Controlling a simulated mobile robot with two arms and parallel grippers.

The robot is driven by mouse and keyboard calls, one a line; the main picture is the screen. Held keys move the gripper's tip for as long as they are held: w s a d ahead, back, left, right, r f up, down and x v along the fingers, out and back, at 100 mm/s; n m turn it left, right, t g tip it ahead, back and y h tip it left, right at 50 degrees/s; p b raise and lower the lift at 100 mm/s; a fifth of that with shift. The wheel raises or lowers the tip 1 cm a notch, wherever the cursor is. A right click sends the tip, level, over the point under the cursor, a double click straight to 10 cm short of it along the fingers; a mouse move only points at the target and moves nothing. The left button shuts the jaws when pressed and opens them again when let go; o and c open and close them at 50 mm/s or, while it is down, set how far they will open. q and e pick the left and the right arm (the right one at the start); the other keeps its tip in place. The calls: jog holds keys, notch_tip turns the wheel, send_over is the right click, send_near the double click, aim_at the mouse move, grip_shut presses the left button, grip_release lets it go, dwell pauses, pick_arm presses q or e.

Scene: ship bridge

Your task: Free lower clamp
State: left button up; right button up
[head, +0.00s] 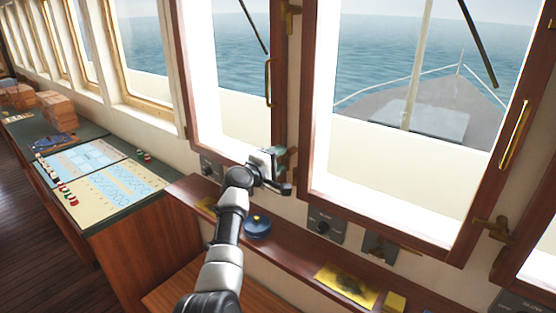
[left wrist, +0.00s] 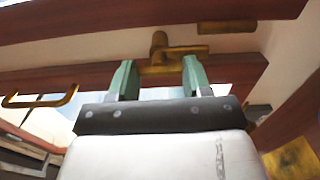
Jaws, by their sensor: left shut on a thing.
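The lower clamp (left wrist: 158,56) is a brass latch on the wooden window frame. In the left wrist view it sits between my two green fingertips, with its pivot and lever showing just beyond them. My left gripper (left wrist: 158,78) is shut on the clamp. In the head view my left gripper (head: 280,157) reaches the lower corner of the left window frame (head: 197,95), and its body hides most of the clamp. My right gripper is not in view.
An upper brass clamp (head: 289,14) and a brass handle (head: 268,82) are nearby. The right window has another clamp (head: 493,229). Below, the ledge holds a blue round object (head: 257,228) and a yellow plate (head: 346,287). A chart table (head: 110,222) stands left.

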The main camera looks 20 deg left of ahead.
pick_arm(q)
jog(key=o, duration=0.9)
jog(key=shift+s, duration=0.15)
jog(key=b+v, duration=0.2)
jog(key=v, duration=0.8)
jog(key=shift+s+a, duration=0.2)
jog(key=shift+s, duration=0.05)
